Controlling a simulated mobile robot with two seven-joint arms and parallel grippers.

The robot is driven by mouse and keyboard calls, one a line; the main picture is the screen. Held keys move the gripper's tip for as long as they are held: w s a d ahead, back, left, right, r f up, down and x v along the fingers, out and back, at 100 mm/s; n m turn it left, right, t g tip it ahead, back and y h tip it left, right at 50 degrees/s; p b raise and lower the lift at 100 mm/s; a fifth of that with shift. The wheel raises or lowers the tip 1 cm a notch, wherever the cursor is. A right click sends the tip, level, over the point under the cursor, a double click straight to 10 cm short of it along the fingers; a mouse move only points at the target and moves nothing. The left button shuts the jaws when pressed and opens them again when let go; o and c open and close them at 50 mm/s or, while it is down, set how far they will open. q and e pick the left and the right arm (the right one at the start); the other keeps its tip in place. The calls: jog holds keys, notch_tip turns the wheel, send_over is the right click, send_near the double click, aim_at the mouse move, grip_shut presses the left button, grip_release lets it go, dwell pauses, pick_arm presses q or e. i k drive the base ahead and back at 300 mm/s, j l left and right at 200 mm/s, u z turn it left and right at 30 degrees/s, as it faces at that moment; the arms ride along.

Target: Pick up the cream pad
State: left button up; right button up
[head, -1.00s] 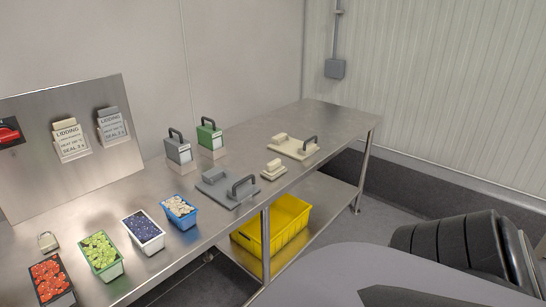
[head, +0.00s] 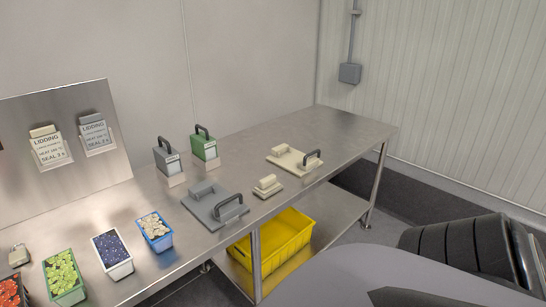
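A small cream pad with a raised block on top (head: 267,187) lies on the steel table near its front edge, right of the grey plate. A larger cream plate (head: 285,163) with a cream block and a dark handle lies behind it to the right. The grey plate (head: 217,208) has a grey block and a dark handle. Neither of my grippers is in view, and nothing touches the cream pad.
A grey block (head: 167,159) and a green block (head: 204,147), both with handles, stand behind the plates. Several food tubs, one blue (head: 160,243), stand at left. A yellow crate (head: 270,250) sits on the lower shelf. The table's far right end (head: 345,128) is clear.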

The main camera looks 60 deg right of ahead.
aim_at(268, 186)
jog(key=l, duration=0.5)
jog(key=k+l, duration=0.15)
jog(key=l, duration=0.9)
